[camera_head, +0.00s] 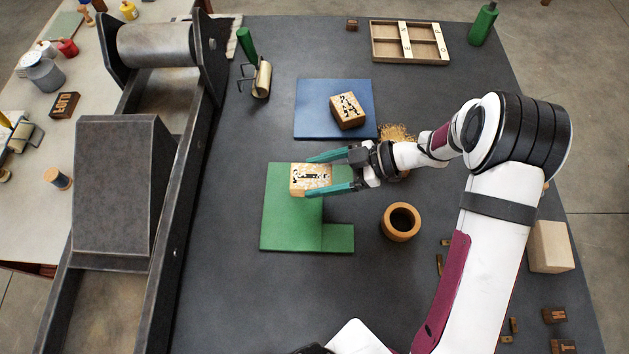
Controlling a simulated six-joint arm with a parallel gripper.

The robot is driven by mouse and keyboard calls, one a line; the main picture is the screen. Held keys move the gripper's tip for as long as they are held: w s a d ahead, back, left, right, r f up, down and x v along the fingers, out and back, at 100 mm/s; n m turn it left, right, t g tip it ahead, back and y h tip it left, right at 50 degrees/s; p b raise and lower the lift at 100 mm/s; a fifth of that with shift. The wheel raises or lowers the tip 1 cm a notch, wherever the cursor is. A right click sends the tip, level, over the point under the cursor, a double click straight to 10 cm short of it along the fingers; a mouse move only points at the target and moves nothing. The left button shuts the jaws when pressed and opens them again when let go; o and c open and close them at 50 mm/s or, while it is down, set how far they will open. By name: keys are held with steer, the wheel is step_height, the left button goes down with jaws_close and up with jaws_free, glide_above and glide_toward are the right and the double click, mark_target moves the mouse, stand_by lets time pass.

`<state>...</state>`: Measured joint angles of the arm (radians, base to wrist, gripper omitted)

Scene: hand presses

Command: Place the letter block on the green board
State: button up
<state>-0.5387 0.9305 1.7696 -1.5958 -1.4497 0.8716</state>
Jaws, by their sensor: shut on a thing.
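The letter block (311,174) is pale wood with black marks on its top. It is between the teal fingers of my gripper (328,173), which is shut on it. The block is over the upper right part of the green board (285,222); I cannot tell whether it touches the board or is held just above it. A second, similar block (347,111) with black marks lies tilted in angle on the blue board (313,103), behind the green one.
A large metal press (120,190) runs along the left. A wooden ring-shaped pot (400,221) stands right of the green board. A brayer (261,80), a divided wooden tray (410,42) and a green bottle (483,24) are at the back. A pale wooden block (549,246) is at the right edge.

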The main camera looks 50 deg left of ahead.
mark_target(315, 184)
steer(key=shift+s+a+f, duration=0.1)
steer(key=shift+a+f, duration=0.1)
steer(key=shift+f, duration=0.95)
steer(key=shift+s+a+f, duration=0.1)
steer(key=shift+a+f, duration=0.05)
steer(key=shift+f, duration=0.95)
steer(key=shift+f, duration=0.1)
steer(key=o, duration=1.4)
steer(key=shift+c, duration=0.2)
